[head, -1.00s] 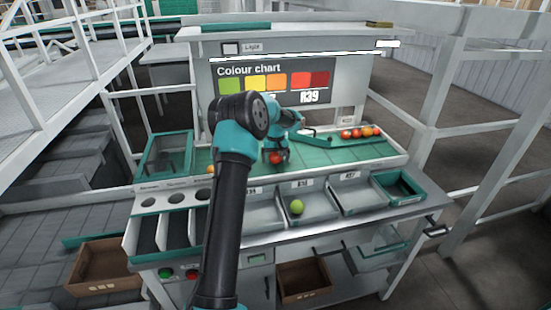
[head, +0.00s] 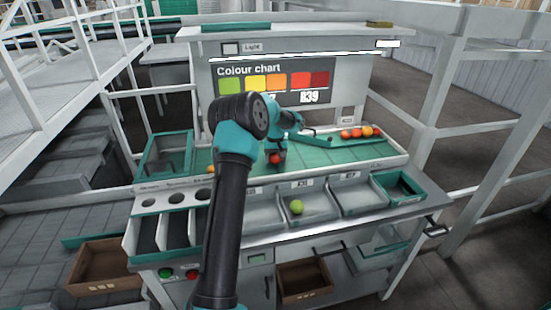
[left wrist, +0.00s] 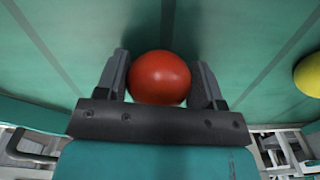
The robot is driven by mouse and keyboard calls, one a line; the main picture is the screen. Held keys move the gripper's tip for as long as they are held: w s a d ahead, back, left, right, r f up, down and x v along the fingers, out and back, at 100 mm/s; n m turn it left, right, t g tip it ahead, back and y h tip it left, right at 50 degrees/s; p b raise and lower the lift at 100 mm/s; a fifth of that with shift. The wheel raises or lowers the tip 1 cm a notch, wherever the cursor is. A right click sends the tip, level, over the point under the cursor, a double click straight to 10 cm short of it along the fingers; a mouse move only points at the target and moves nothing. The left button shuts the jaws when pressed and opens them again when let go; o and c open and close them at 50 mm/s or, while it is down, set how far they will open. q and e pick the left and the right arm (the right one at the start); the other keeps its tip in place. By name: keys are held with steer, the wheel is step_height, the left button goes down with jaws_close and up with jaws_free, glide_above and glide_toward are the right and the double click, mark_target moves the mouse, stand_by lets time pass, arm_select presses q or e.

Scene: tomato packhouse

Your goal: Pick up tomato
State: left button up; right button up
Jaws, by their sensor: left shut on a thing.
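A red tomato (left wrist: 160,78) sits between the two fingers of my left gripper (left wrist: 161,88) in the left wrist view, with a finger against each side. The gripper is shut on it, over the green sorting surface. In the head view the same tomato (head: 275,158) shows small below my left gripper (head: 275,150) near the middle of the green surface. I cannot tell whether it still touches the surface. A yellow tomato (left wrist: 309,75) lies to the right in the wrist view. My right gripper is not in view.
Several red and orange tomatoes (head: 360,132) lie at the back right of the green surface (head: 330,151). A green tomato (head: 296,207) lies in a grey front bin (head: 317,213). A colour chart (head: 270,83) stands behind. My left arm hides part of the bench.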

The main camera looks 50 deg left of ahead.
arm_select(q)
steer(key=shift+r, duration=0.1)
steer(key=shift+r, duration=1.4)
steer(key=shift+s+d+r, duration=0.1)
steer(key=shift+r, duration=0.2)
steer(key=s+d+r, duration=0.1)
steer(key=s+d, duration=0.9)
steer(key=d, duration=0.2)
steer(key=shift+s+r, duration=0.2)
